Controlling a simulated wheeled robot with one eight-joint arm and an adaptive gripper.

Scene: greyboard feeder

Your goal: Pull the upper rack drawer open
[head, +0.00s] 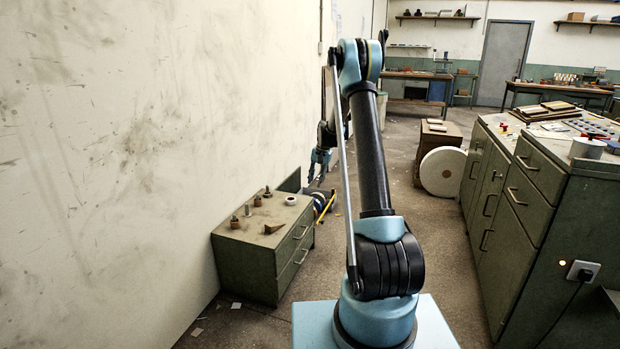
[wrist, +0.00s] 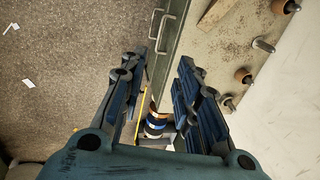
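The low green rack (head: 250,262) stands against the left wall in the head view, with two drawers facing right. The upper drawer (head: 296,240) has a metal bar handle and looks shut. The lower drawer (head: 292,272) below it looks shut too. My gripper (head: 319,168) hangs beyond the rack's far end in the head view, partly behind my arm. In the wrist view my gripper (wrist: 160,62) is open and empty, its fingers pointing toward the rack. Two metal handles (wrist: 165,34) show ahead between the fingers, apart from them.
A green cabinet bench (head: 520,200) stands at right. The floor before the drawers is clear.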

